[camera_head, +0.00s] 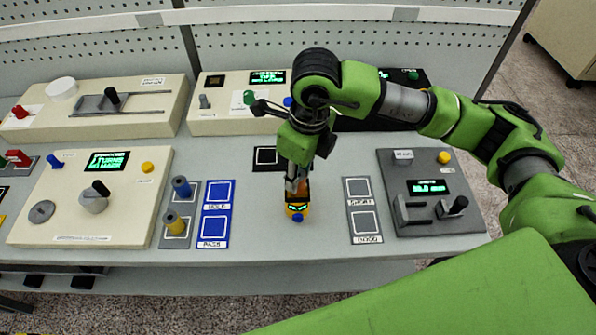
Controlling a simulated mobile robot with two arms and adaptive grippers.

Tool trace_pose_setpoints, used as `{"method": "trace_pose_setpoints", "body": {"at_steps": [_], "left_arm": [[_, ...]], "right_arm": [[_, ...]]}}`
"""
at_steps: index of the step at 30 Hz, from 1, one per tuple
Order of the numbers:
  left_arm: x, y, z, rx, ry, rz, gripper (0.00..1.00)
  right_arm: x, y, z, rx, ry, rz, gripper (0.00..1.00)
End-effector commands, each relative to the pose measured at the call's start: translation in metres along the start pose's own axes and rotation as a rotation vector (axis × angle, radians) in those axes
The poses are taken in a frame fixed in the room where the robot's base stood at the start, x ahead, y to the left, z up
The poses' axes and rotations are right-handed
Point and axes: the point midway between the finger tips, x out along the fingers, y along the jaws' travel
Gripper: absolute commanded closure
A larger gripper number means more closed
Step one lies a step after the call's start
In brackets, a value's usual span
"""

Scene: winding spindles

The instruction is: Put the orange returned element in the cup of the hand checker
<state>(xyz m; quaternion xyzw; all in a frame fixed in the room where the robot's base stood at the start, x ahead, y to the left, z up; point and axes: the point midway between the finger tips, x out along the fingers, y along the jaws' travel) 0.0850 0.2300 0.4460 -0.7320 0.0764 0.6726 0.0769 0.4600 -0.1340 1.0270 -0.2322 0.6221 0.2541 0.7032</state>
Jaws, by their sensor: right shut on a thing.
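My right gripper (296,187) reaches down over the middle of the table and is shut, with a bit of orange showing at its fingertips. I take this to be the orange element (303,189), mostly hidden by the fingers. Right at the fingertips is a small yellow-orange device with a dark face, green lit marks and a blue button, which looks like the hand checker (296,208). Its cup is hidden by the gripper, so I cannot tell whether the element is inside it or just above. My left gripper is not in view.
Blue pads (214,213) and posts with blue and yellow spools (181,187) stand left of the device. A grey plate with two square pads (363,208) and a dark grey lever box (428,190) are on the right. Cream machines stand left and behind.

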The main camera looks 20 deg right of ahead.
Motion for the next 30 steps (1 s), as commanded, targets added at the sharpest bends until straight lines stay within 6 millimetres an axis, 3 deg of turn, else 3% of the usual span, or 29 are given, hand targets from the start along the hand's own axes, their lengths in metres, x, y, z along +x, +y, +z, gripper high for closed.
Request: {"method": "trace_pose_setpoints", "body": {"at_steps": [3, 16, 17, 18, 30], "left_arm": [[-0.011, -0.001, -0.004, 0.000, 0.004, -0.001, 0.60], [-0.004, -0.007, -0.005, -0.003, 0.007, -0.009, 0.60], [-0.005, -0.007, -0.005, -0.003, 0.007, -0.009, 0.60], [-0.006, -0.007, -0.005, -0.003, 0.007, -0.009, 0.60], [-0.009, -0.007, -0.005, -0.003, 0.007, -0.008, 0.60]], "right_arm": [[0.008, 0.000, -0.001, 0.001, 0.000, 0.001, 0.96], [0.017, 0.000, -0.001, 0.001, -0.003, 0.000, 0.96], [0.015, 0.000, -0.001, 0.001, -0.002, 0.000, 0.67], [0.015, 0.000, -0.001, 0.001, -0.002, 0.000, 0.58], [0.012, 0.000, -0.001, 0.001, -0.002, 0.000, 0.58]]}}
